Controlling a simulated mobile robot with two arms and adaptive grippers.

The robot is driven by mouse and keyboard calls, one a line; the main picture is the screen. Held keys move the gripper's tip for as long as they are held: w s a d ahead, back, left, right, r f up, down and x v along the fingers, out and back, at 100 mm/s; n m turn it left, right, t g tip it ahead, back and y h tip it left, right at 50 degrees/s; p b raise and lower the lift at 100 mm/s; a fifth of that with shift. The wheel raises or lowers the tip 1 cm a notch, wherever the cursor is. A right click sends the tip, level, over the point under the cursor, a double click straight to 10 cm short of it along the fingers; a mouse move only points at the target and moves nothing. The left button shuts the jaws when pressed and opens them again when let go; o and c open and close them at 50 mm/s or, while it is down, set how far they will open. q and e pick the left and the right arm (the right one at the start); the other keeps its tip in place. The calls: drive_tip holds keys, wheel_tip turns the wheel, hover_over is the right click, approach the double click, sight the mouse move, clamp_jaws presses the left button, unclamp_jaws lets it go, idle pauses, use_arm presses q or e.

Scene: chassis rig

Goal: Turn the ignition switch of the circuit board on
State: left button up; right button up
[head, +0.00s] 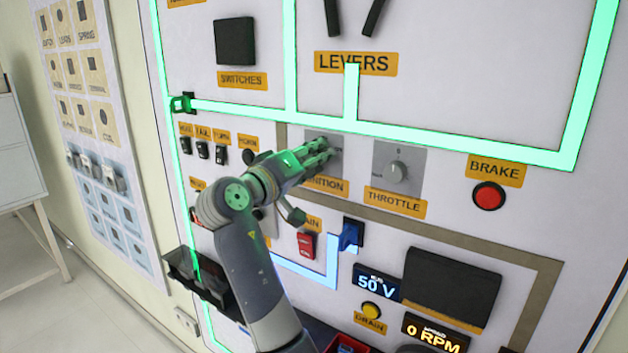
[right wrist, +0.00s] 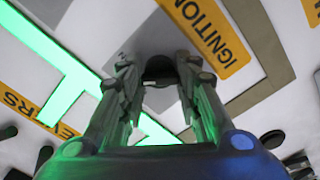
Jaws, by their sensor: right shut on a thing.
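The ignition switch sits on a grey plate above the yellow IGNITION label (head: 326,185) on the upright board. In the head view my right gripper (head: 325,149) reaches to that plate and covers most of the switch. In the right wrist view the dark round ignition knob (right wrist: 159,70) lies between the fingertips of the right gripper (right wrist: 158,75), which is shut on it. The label also shows in the right wrist view (right wrist: 209,35). The knob's exact angle cannot be told. My left gripper is not in view.
The throttle knob (head: 397,172) is just right of the gripper, with the red brake button (head: 489,195) further right. Small switches (head: 203,150) are to the left. A blue plug (head: 350,235) and red switch (head: 306,245) sit below. Levers (head: 372,17) stick out above.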

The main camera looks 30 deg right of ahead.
drive_tip(key=shift+f+m+b, duration=0.15)
drive_tip(key=shift+m+b, duration=0.85)
drive_tip(key=shift+b, duration=0.1)
drive_tip(key=shift+f+m+b, duration=0.1)
drive_tip(key=shift+m+b, duration=0.9)
drive_tip(key=shift+b, duration=0.1)
drive_tip(key=o, duration=1)
drive_tip(key=shift+r, duration=0.15)
drive_tip(key=v, duration=0.7)
drive_tip(key=shift+s+a, duration=0.1)
drive_tip(key=shift+a, duration=0.2)
